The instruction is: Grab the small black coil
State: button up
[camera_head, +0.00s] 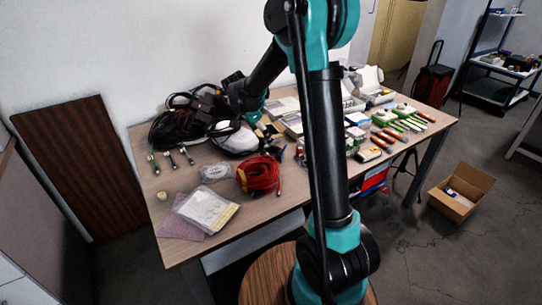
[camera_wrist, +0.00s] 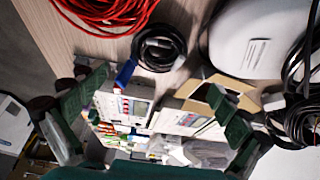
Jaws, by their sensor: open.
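The small black coil (camera_wrist: 160,47) lies flat on the wooden table in the upper middle of the wrist view, a ring of black cable. My gripper (camera_wrist: 155,90) is open and empty, its two green fingers spread on either side below the coil in the picture. The coil is apart from both fingers. In the head view my gripper (camera_head: 258,108) is over the far middle of the table, partly behind my arm. I cannot clearly pick out the coil there.
A red cable coil (camera_wrist: 105,12) and a white rounded case (camera_wrist: 262,32) flank the black coil. An open cardboard box (camera_wrist: 225,92) is close by. The table's front left has some bare room.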

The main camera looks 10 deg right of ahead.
aim_at(271, 151)
jog(key=x, duration=1)
jog(key=shift+w+d+f, duration=0.15)
jog(key=shift+d, duration=0.1)
jog(key=c, duration=1.2)
